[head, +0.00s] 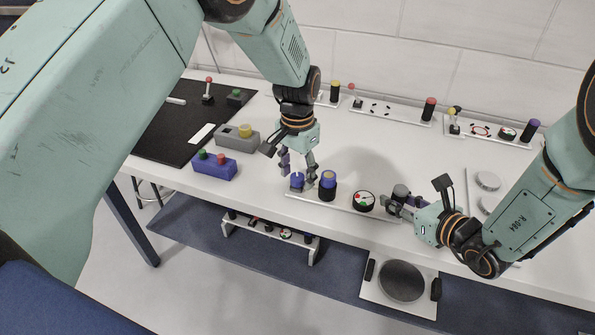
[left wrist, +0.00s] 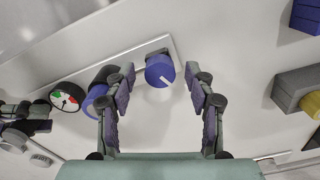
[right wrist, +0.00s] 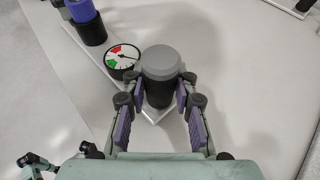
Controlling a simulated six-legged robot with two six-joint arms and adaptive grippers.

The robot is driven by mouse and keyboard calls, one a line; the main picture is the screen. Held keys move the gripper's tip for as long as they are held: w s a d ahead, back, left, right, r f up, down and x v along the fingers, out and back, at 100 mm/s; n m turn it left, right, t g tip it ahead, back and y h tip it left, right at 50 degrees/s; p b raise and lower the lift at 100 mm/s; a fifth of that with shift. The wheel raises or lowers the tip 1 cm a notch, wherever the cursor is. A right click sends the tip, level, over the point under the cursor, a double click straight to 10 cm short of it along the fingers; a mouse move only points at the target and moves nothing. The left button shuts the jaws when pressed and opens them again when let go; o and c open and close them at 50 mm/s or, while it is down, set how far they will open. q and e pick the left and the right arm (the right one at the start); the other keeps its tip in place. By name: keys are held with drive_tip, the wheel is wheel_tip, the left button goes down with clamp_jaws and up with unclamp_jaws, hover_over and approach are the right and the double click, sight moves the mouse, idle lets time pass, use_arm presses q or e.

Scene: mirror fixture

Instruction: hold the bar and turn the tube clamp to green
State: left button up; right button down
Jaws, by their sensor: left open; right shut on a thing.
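The fixture is a white strip (head: 343,204) at the table's front edge. At its left end is a blue knob (head: 297,182) with a white line on top, clear in the left wrist view (left wrist: 159,72). Beside it stands a black cylinder with a blue upper part (head: 328,187), then a round red-and-green gauge (right wrist: 122,60), then a dark grey bar (right wrist: 160,75) standing upright at the right end. My left gripper (left wrist: 163,82) is open, its fingers on either side of the blue knob. My right gripper (right wrist: 158,98) is shut on the bar. Which part is the tube clamp, I cannot tell.
A blue box with red and green buttons (head: 216,167) and a grey box with a yellow button (head: 236,138) stand left of the strip. A black mat (head: 172,135) lies further left. More fixtures (head: 393,111) line the wall. A low shelf (head: 268,230) is below.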

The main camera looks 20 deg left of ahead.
sight(298, 177)
use_arm(q)
wheel_tip(298, 177, up, 12)
idle(0.6)
idle(0.8)
wheel_tip(298, 177, down, 12)
drive_tip(key=n, duration=1)
drive_tip(key=shift+n, duration=0.4)
drive_tip(key=shift+c, duration=0.4)
clamp_jaws()
